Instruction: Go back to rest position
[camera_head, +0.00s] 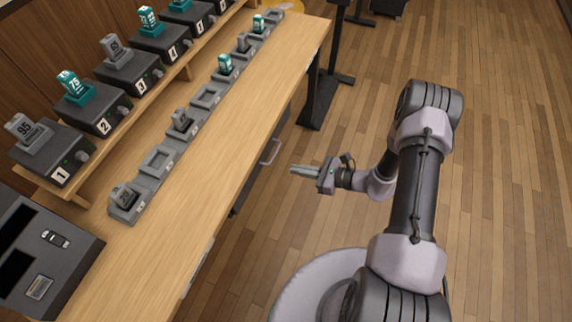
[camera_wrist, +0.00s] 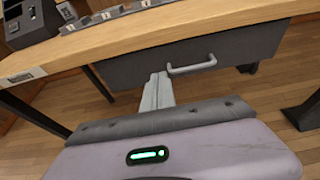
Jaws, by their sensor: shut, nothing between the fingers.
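My gripper (camera_head: 306,171) is shut and empty. In the head view it hangs over the floor to the right of the wooden bench (camera_head: 217,150), apart from the bench edge. My arm reaches up from the base and bends back down to the gripper. In the wrist view my gripper (camera_wrist: 158,92) points toward a dark drawer (camera_wrist: 220,58) under the bench top. Its shut fingers appear below the drawer's handle (camera_wrist: 192,66); I cannot tell the exact gap from that view.
Numbered dark units, including unit 1 (camera_head: 55,150), line the raised shelf. A row of grey holders (camera_head: 157,162) runs along the bench, some with grey or teal pieces. A dark console (camera_head: 40,255) sits at the near left. The wooden floor (camera_head: 500,150) on the right is clear.

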